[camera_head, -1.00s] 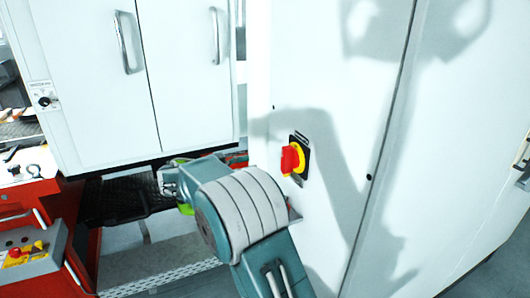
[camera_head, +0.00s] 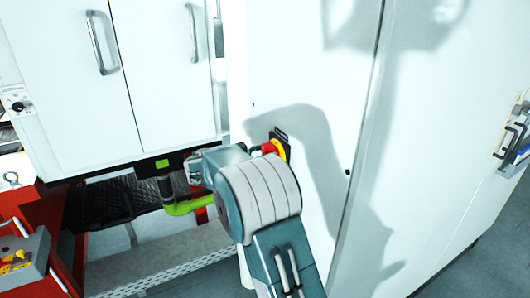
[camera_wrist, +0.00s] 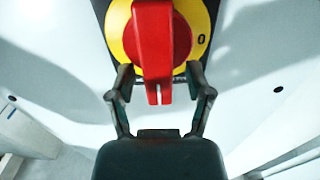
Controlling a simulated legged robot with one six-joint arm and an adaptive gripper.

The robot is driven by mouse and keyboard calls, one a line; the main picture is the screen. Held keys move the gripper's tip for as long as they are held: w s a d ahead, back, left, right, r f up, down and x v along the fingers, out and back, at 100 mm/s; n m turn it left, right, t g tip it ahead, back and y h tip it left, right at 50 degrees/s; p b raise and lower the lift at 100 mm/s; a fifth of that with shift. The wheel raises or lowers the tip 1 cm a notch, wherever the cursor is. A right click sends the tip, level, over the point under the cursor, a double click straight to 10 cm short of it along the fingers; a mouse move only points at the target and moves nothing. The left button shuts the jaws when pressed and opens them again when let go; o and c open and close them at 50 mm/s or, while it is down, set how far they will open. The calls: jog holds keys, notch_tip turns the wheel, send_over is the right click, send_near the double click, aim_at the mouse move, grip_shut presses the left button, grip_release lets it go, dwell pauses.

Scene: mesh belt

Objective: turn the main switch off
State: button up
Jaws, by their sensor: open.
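The main switch is a red rotary handle (camera_wrist: 155,50) on a yellow disc (camera_wrist: 201,28) with a black backing plate, on a white cabinet door. In the wrist view the handle stands upright, its white-marked end pointing down. My gripper (camera_wrist: 160,88) is open, with one finger on each side of the handle's lower end. I cannot tell whether either finger touches it. In the head view my arm covers most of the switch, and only the yellow disc (camera_head: 281,149) and a bit of red show.
The white cabinet (camera_head: 300,75) fills the middle and right. White double doors with handles (camera_head: 101,42) stand at the left. A red unit with a grey control box (camera_head: 22,262) is at the lower left. A green pipe (camera_head: 188,208) runs behind my arm.

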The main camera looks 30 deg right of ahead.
jog(key=shift+a, duration=0.35)
grip_shut()
jog(key=shift+w+n, duration=0.1)
jog(key=shift+n, duration=0.3)
jog(key=n, duration=0.3)
jog(key=shift+w+n, duration=0.35)
jog(key=shift+n, duration=0.05)
jog(key=shift+w+f+n, duration=0.2)
jog(key=shift+f+n, duration=0.15)
jog(key=shift+n, duration=1.9)
jog(key=shift+w+f+n, duration=0.25)
jog(key=shift+f+n, duration=0.05)
jog(key=shift+n, duration=1.9)
jog(key=shift+w+f+n, duration=0.2)
jog(key=shift+f+n, duration=0.15)
jog(key=shift+n, duration=1.9)
jog(key=shift+f, duration=0.1)
grip_release()
jog(key=shift+d, duration=0.1)
